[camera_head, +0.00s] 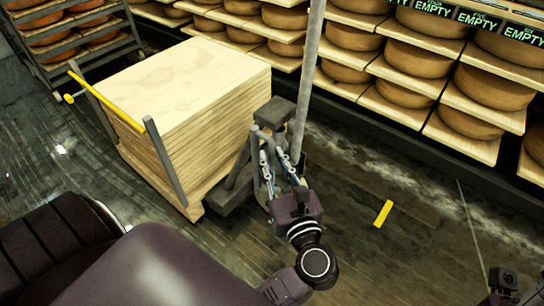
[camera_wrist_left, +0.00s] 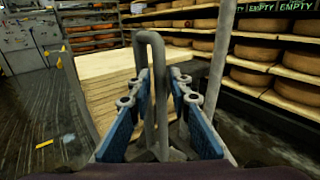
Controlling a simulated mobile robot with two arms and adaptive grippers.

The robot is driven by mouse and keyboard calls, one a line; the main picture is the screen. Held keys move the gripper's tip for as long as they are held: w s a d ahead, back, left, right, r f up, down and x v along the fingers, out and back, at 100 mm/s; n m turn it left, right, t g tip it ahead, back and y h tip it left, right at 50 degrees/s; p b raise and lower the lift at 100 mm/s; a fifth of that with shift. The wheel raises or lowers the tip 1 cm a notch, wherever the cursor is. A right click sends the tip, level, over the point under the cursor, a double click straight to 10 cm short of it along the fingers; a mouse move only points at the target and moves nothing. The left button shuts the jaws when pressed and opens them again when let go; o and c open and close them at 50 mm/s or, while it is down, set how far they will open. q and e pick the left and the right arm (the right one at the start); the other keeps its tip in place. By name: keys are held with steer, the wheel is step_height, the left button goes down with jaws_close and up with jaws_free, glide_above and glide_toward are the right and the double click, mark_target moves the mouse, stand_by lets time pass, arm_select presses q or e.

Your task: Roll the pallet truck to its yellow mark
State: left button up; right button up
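The pallet truck (camera_head: 274,114) has a dark grey body at the near end of its load, a tall stack of pale wooden boards (camera_head: 185,80). Its grey looped handle (camera_wrist_left: 161,75) rises between the fingers of my left gripper (camera_head: 275,160) in the left wrist view. The fingertips sit close on both sides of the handle and appear shut on it; the contact is partly hidden. The yellow mark (camera_head: 383,213) is a short strip on the floor, right of the truck and apart from it. My right gripper (camera_head: 505,280) shows only partly at the lower right; its fingers are unclear.
Shelves of cheese wheels (camera_head: 405,75) run along the right and back, with "EMPTY" signs above. A rack of wheels (camera_head: 75,35) stands at the far left. A yellow bar (camera_head: 105,98) edges the board stack. Dark floor around the yellow mark is clear.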

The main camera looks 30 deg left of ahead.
arm_select(q)
steer(key=shift+x, duration=0.85)
jaws_close()
